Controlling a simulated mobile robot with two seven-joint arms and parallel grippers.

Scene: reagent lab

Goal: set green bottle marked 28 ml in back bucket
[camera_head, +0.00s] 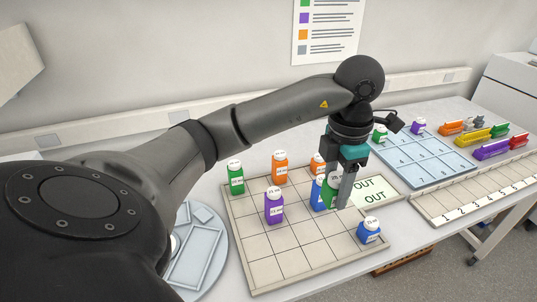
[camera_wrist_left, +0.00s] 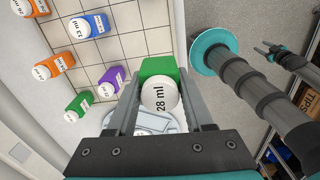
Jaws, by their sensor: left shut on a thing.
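My left gripper (camera_head: 346,200) is shut on the green bottle (camera_head: 328,194) and holds it over the grid board, near a blue bottle (camera_head: 317,195). In the left wrist view the green bottle (camera_wrist_left: 158,67) is between the two fingers (camera_wrist_left: 160,92), its white cap marked 28 ml facing the camera. A round pale tray (camera_head: 218,275) with rectangular frames on it shows at lower left, partly hidden by my left arm. I cannot tell which frame is the back bucket.
The grid board (camera_head: 262,245) also carries another green bottle (camera_head: 236,178), orange bottles (camera_head: 280,168), a purple bottle (camera_head: 273,207) and a front blue bottle (camera_head: 369,231). A blue numbered board (camera_head: 425,160) and a numbered strip (camera_head: 470,195) lie at right.

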